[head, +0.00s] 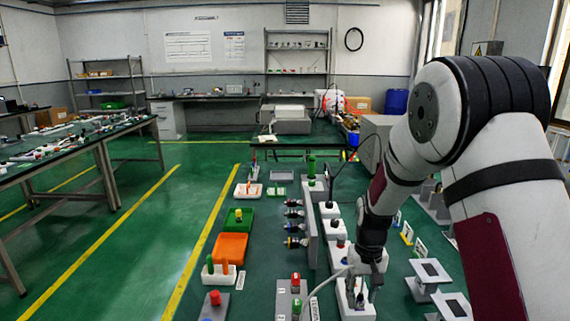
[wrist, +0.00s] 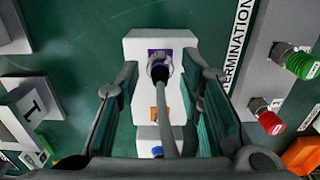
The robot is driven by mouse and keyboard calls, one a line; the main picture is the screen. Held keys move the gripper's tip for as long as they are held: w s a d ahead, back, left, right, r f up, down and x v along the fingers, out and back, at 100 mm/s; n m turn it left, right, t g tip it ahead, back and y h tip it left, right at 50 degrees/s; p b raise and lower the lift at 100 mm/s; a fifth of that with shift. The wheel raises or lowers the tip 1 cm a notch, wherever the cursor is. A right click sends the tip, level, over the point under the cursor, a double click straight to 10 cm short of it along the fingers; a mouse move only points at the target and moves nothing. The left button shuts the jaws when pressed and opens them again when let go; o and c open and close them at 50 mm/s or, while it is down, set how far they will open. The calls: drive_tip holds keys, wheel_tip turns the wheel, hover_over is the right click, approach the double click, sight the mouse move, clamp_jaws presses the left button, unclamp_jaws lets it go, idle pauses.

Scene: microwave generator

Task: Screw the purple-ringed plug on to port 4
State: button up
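The purple-ringed plug (wrist: 160,71) sits upright in a white holder block (wrist: 135,45) with a purple square, and a grey cable (wrist: 168,125) runs from it toward the camera. My gripper (wrist: 160,80) is open, with one finger on each side of the plug and cable and gaps between. In the head view my gripper (head: 362,284) points down at the white block (head: 352,309) at the front; the plug is hard to make out there. An upright grey panel (head: 311,225) carries several coloured-ringed connectors (head: 294,228) on its left side. I cannot read its port numbers.
White blocks (head: 334,228) stand in a row behind my gripper. A red-capped connector (wrist: 270,122) and a green-capped connector (wrist: 302,65) stand on a grey block to the right in the wrist view. An orange tray (head: 230,248) lies left of the panel.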

sight(361, 293)
idle(0.4)
clamp_jaws()
drive_tip(key=shift+r, duration=0.15)
drive_tip(key=shift+r+p, duration=1.25)
drive_tip(key=shift+r, duration=1.6)
drive_tip(key=shift+s+a+f+p, duration=0.15)
drive_tip(key=shift+s+a+p, duration=0.4)
drive_tip(key=shift+s+a, duration=0.35)
drive_tip(key=shift+s+a+f+p, duration=0.1)
drive_tip(key=shift+s+a+p, duration=0.45)
drive_tip(key=shift+s+a, duration=0.3)
drive_tip(key=shift+s+d, duration=0.1)
drive_tip(key=shift+s, duration=0.05)
